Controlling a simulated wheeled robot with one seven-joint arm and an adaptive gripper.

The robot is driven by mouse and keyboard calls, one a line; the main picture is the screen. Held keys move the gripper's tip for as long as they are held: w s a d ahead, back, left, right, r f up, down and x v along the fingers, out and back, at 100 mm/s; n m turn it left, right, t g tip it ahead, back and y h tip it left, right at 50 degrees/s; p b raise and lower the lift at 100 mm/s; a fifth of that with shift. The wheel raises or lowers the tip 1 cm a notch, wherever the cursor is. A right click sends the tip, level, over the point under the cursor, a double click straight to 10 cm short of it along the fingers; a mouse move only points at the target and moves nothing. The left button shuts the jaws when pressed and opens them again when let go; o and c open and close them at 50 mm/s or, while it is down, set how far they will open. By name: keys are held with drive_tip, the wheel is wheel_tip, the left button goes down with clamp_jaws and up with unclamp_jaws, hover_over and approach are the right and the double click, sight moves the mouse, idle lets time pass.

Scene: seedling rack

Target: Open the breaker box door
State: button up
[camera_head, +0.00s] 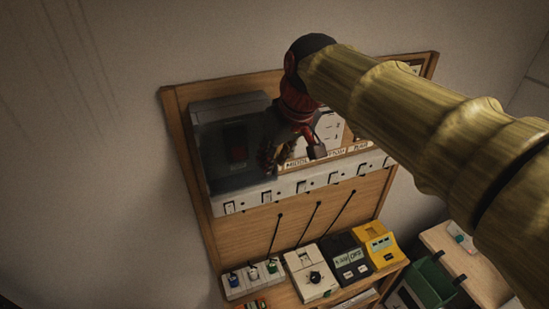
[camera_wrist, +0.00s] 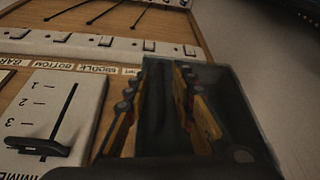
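The breaker box (camera_head: 215,160) is a dark grey box at the left of a wooden wall panel. A dark red switch (camera_head: 236,142) shows on its front, seemingly through a dark cover. My gripper (camera_head: 272,160) is at the box's right side, and its fingers are dim there. In the wrist view the box (camera_wrist: 240,105) is a dark, glassy block, and my gripper (camera_wrist: 162,80) has two orange fingers spread apart at its left part.
A white dimmer slider plate (camera_wrist: 55,110) stands beside the box in the wrist view. A white switch strip (camera_head: 310,186) runs below the box. Black and yellow devices (camera_head: 378,243) stand on a lower shelf. A green bin (camera_head: 430,282) is at lower right.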

drive_tip(key=c, duration=0.3)
clamp_jaws()
idle(0.6)
